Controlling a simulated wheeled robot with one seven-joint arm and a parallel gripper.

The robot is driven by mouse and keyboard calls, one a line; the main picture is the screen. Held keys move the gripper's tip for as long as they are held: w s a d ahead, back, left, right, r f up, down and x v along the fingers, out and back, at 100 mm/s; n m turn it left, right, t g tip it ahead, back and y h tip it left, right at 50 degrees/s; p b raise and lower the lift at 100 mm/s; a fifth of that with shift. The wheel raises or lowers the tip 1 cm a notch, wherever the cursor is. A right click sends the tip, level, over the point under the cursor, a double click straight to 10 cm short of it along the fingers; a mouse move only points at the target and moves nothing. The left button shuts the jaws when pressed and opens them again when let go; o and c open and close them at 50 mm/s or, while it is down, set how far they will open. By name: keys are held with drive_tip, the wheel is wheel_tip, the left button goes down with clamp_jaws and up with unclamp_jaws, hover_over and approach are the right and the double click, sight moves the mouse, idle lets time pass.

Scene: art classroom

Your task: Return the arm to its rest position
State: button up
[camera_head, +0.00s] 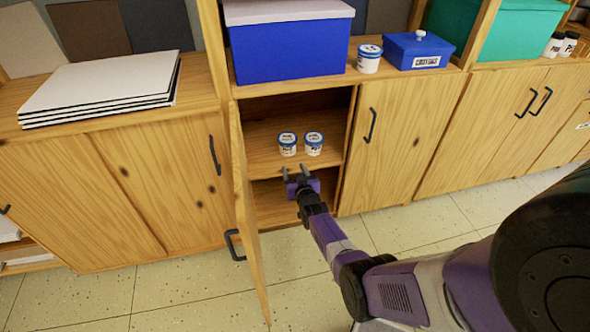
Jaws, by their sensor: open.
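My gripper (300,171) is open and empty at the front of an open wooden cabinet compartment (262,151). Its fingers point into the compartment, just in front of and below two small white jars with blue lids. The left jar (288,147) and the right jar (314,147) stand upright side by side on the middle shelf, apart from the fingers. My arm reaches from the lower right of the picture to the cabinet. The lower part of the compartment is partly hidden behind my gripper and arm.
The open cabinet door (247,220) stands out to the left of my gripper. A closed door (385,150) is on the right. Above are a blue box (290,50), another jar (369,62) and a small blue box (418,50). The tiled floor (190,290) in front is clear.

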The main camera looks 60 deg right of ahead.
drive_tip(key=shift+s+a, duration=0.3)
drive_tip(key=shift+a, duration=0.05)
idle(0.4)
